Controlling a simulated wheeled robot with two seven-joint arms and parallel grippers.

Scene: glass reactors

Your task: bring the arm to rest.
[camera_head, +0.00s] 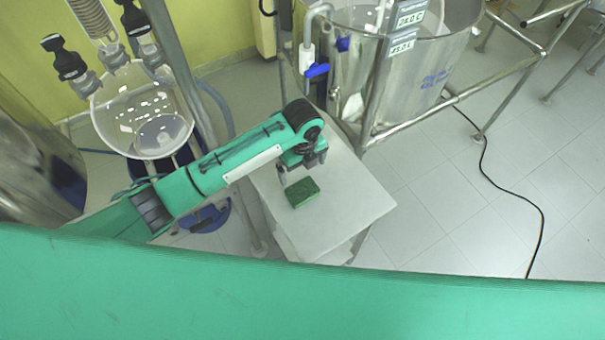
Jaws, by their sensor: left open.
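My left arm comes in from the left in the head view. Its gripper (302,166) is open and hangs over the back part of a small white table (345,215). A green sponge-like block (302,192) lies on the table just in front of the gripper, near the table's left side. The fingers look apart from the block's top, but the exact gap is hard to judge from above. Nothing shows between the fingers. My right gripper is not in view.
A round glass reactor (142,115) stands at the left, near my arm. A steel vessel (425,75) in a pipe frame stands behind the table. A black cable (483,165) lies on the tiled floor at the right, which is otherwise mostly clear.

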